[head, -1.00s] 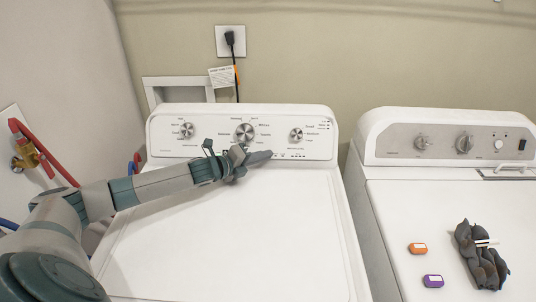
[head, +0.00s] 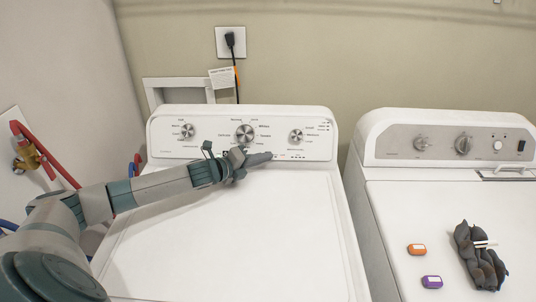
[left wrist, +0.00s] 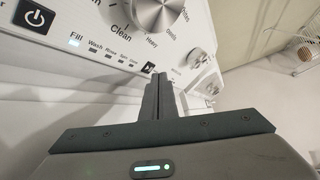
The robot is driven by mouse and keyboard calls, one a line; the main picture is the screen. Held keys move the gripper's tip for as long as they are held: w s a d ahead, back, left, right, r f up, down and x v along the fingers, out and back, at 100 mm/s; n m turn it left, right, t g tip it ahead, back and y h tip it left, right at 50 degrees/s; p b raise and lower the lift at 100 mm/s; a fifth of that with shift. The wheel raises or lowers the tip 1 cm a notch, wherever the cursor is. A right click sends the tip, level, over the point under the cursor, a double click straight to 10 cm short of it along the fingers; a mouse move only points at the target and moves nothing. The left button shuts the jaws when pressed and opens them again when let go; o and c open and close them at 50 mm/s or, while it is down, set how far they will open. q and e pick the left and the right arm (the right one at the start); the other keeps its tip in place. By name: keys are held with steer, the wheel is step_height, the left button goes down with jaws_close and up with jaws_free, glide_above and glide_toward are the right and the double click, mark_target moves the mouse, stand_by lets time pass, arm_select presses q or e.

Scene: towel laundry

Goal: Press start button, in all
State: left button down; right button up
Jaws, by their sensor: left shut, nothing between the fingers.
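The white washer (head: 235,230) stands in the middle of the head view, with its control panel (head: 320,145) at the back. My left gripper (head: 266,157) reaches over the lid to the lower edge of the panel. In the left wrist view my left gripper (left wrist: 158,80) is shut and empty, its fingertips at a small dark play-marked button (left wrist: 149,68). I cannot tell whether they touch it. The fingers partly hide that button. A power button (left wrist: 35,16) and a lit light under "Fill" (left wrist: 75,43) show to its left. My right gripper is not in view.
A second white machine (head: 375,200) stands at right. Red and blue hoses (head: 45,155) run along the left wall. A plugged-in cord (head: 231,42) hangs behind the washer.

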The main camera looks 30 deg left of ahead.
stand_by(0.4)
arm_select(q)
steer(key=shift+s+d+r+p, duration=0.35)
steer(key=shift+s, duration=0.2)
steer(key=shift+s+d+r+p, duration=0.3)
steer(key=shift+s+d+p, duration=0.05)
steer(key=shift+s, duration=0.2)
steer(key=shift+s+d+r+p, duration=0.35)
steer(key=shift+s, duration=0.2)
steer(key=shift+s+d+r, duration=0.15)
steer(key=shift+s+d, duration=0.05)
steer(key=shift+s, duration=0.15)
